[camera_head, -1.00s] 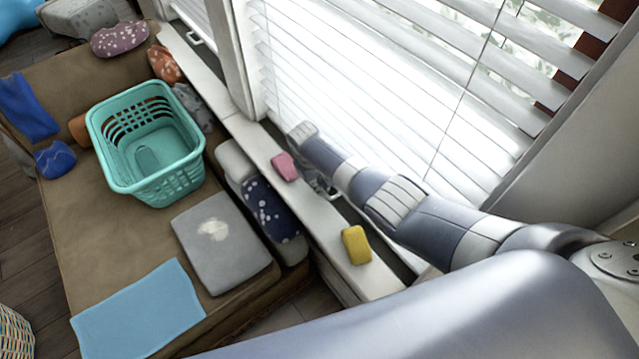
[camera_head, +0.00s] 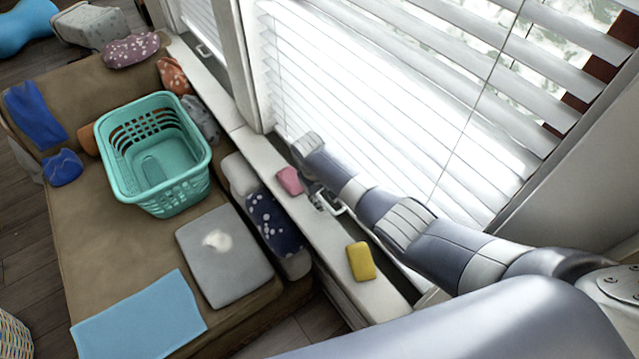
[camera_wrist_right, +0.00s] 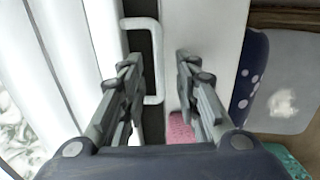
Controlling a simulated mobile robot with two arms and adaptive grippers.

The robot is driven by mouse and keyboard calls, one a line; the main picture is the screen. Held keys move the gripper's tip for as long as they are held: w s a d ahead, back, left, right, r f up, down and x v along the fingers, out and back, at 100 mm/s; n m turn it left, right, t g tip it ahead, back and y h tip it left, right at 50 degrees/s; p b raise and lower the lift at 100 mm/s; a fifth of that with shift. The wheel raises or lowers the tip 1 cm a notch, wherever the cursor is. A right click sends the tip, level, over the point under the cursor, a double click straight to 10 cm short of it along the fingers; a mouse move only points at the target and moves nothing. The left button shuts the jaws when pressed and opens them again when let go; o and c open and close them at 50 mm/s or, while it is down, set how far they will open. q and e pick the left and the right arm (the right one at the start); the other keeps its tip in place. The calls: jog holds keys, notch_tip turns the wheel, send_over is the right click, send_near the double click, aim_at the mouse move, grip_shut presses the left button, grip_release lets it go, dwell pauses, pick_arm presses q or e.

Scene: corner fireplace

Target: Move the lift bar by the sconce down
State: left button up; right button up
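The lift bar, a white bracket-shaped handle (camera_head: 337,206), is at the bottom of the large window, just behind the sill. In the right wrist view the bar (camera_wrist_right: 156,60) stands against a dark gap. My right gripper (camera_head: 317,197) is beside it, pointing down. In the wrist view its fingers (camera_wrist_right: 158,62) are apart, with the bar's long side showing between them. I see no finger closed on it; the depth between them is unclear. The left finger hides part of the bar's ends. My left gripper and the sconce are not in view.
A pink sponge (camera_head: 290,181) and a yellow sponge (camera_head: 361,262) lie on the sill (camera_head: 325,232) near the gripper. White blinds (camera_head: 370,110) hang close behind the arm. A sofa with a teal basket (camera_head: 185,195) is at left. Another window's handle (camera_head: 208,53) shows farther back.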

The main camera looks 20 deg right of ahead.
notch_tip(320, 180, up, 10)
jog(key=a, duration=0.1)
jog(key=shift+s+a, duration=0.35)
jog(key=shift+f, duration=0.15)
